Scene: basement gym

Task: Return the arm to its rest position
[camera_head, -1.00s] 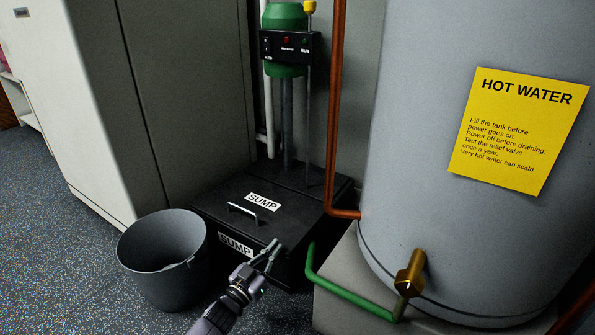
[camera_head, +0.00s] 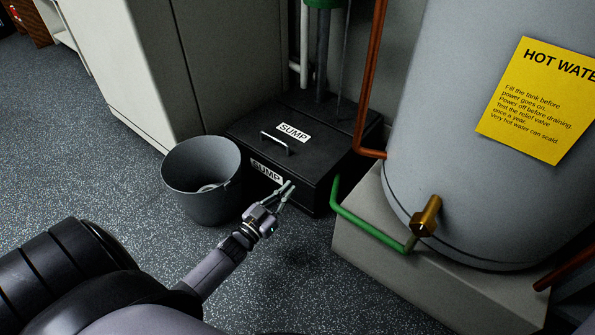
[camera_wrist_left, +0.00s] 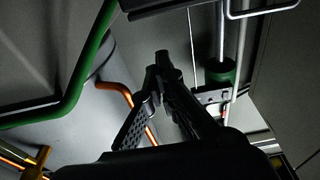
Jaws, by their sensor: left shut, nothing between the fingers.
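My left gripper (camera_head: 284,192) is shut and empty. In the head view it is in front of the black sump box, with its fingertips just below the box's front SUMP label; I cannot tell whether they touch the box. My left arm reaches in from the lower left. In the left wrist view the two fingers (camera_wrist_left: 166,68) are together with nothing between them. My right gripper is not in view.
The black sump box (camera_head: 318,168) has a handle on its lid. A grey bucket (camera_head: 205,208) stands left of it. On the right, a grey water tank (camera_head: 450,120) with a brass valve (camera_head: 427,216) and green pipe (camera_head: 362,226) stands on a plinth. The floor at left is clear.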

